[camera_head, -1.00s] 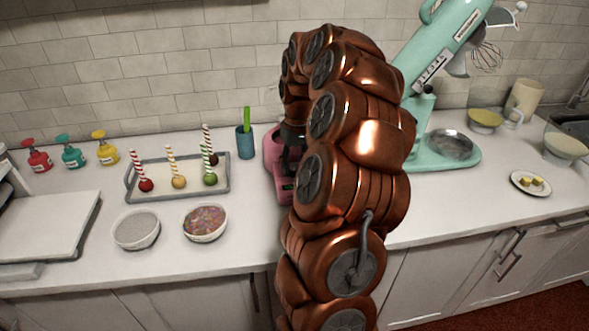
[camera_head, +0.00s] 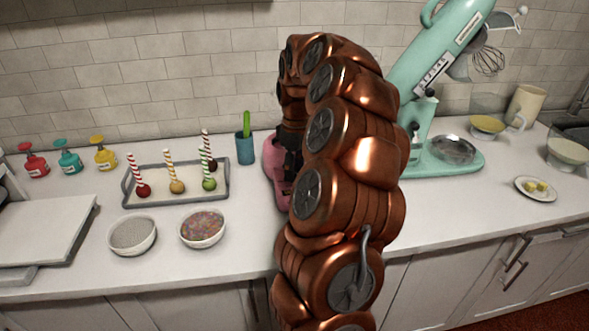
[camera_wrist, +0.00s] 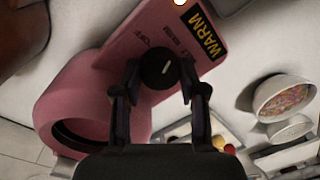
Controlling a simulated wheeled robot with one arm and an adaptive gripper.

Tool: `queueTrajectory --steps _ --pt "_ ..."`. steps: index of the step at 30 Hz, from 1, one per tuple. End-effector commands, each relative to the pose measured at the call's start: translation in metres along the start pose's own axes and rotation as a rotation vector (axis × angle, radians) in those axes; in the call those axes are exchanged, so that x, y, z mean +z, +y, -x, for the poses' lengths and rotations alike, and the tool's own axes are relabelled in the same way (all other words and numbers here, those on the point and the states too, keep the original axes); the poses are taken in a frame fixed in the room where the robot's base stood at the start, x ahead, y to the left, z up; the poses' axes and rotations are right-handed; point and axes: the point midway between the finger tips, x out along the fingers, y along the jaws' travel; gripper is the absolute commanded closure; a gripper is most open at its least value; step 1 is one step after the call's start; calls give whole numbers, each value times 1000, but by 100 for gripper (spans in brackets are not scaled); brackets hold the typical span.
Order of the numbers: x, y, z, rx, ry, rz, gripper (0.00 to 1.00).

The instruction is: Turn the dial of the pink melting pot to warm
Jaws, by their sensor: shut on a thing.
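The pink melting pot (camera_wrist: 75,100) shows in the wrist view, with its round opening at left and its control panel at upper middle. Small dark lettering, including OFF, is printed around the dial, and a yellow WARM label (camera_wrist: 201,32) is at the panel's end. My gripper (camera_wrist: 160,76) has its two black fingers on either side of the dial, shut on it. In the head view the pot (camera_head: 273,160) is mostly hidden behind my arm.
A tray (camera_head: 126,190) of cake pops, two bowls (camera_head: 132,236) (camera_head: 203,229) and a blue cup (camera_head: 245,148) stand left of the pot. A mint stand mixer (camera_head: 408,75) is at right. The counter's front strip is mostly clear.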

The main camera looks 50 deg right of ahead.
Motion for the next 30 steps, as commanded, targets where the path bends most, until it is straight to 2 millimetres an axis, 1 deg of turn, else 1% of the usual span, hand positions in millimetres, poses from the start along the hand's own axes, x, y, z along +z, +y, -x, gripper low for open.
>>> queueTrajectory --steps 11,12,18,19,30 --pt "0 -2 -1 -4 -1 5 93" --pt "0 -2 -1 -4 -1 5 55" --pt "0 -1 -1 -2 0 4 34" --pt "0 -1 -1 -2 -1 4 33" --pt "0 0 3 0 0 3 33"
